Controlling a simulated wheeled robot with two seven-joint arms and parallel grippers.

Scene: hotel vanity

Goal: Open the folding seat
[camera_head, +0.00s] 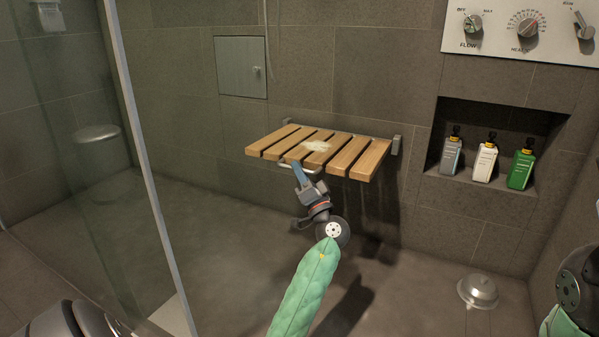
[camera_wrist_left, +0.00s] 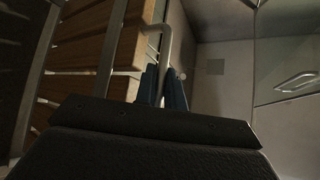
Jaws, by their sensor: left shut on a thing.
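The folding seat (camera_head: 371,158) has several wooden slats on a metal frame and is mounted on the tiled back wall. Its slats lie roughly level, facing up, with a pale patch on the middle ones. A thin metal handle bar (camera_head: 285,166) runs along its front edge and also shows in the left wrist view (camera_wrist_left: 166,42). My left gripper (camera_head: 299,171) is at this front edge, its blue fingers shut on the bar. The fingers (camera_wrist_left: 162,86) lie on both sides of the bar in the wrist view. My right gripper is out of view.
A glass panel (camera_head: 90,150) with a metal post stands at left. A wall niche (camera_head: 437,181) at right holds three bottles (camera_head: 485,159). A control panel (camera_head: 550,38) is above it. A round metal fixture (camera_head: 478,291) is at lower right. The floor below the seat looks clear.

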